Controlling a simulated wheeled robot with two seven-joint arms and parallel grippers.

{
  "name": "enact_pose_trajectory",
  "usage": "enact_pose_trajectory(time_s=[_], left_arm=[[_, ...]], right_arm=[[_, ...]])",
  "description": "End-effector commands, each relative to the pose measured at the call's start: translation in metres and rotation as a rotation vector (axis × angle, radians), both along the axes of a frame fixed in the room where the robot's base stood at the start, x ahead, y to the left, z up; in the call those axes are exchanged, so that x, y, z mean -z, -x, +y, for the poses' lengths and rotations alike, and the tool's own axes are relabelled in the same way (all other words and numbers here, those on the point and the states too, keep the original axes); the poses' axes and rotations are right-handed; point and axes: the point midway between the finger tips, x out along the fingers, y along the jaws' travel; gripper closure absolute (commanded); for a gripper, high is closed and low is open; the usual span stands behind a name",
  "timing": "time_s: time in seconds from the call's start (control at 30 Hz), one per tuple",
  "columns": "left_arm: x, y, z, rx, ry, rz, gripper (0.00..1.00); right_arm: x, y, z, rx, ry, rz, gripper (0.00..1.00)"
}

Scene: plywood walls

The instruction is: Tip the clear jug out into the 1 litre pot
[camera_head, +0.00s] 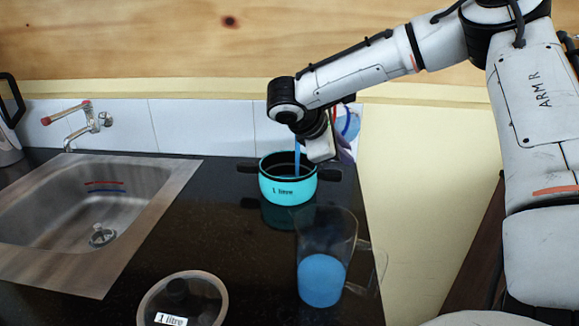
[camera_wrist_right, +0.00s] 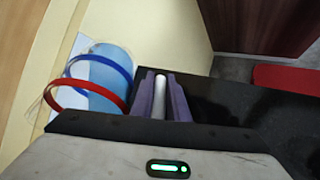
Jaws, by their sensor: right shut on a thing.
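The turquoise pot marked "1 litre" (camera_head: 288,190) stands open on the black counter. My right gripper (camera_head: 325,145) is above its right rim, its purple fingers (camera_wrist_right: 160,98) shut on the pale handle of a clear jug with red and blue bands (camera_wrist_right: 100,75). That jug is tilted and holds blue liquid; in the head view (camera_head: 348,122) my gripper hides most of it. A blue stream (camera_head: 297,160) falls into the pot. A second clear jug (camera_head: 322,275), part full of blue liquid, stands upright in front of the pot. My left gripper is not in view.
A glass lid labelled "1 litre" (camera_head: 183,300) lies at the front of the counter. A steel sink (camera_head: 90,205) with a wall tap (camera_head: 85,125) is to the left. A kettle (camera_head: 8,140) is at the far left edge. The counter ends just right of the second jug.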

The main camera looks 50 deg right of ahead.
Motion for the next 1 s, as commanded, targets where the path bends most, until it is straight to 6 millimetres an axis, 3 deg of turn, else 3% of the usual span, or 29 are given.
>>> enact_pose_trajectory(time_s=[1.0], left_arm=[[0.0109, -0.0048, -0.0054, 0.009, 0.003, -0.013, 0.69]], right_arm=[[0.0027, -0.0082, 0.0041, -0.012, 0.104, 0.03, 1.0]])
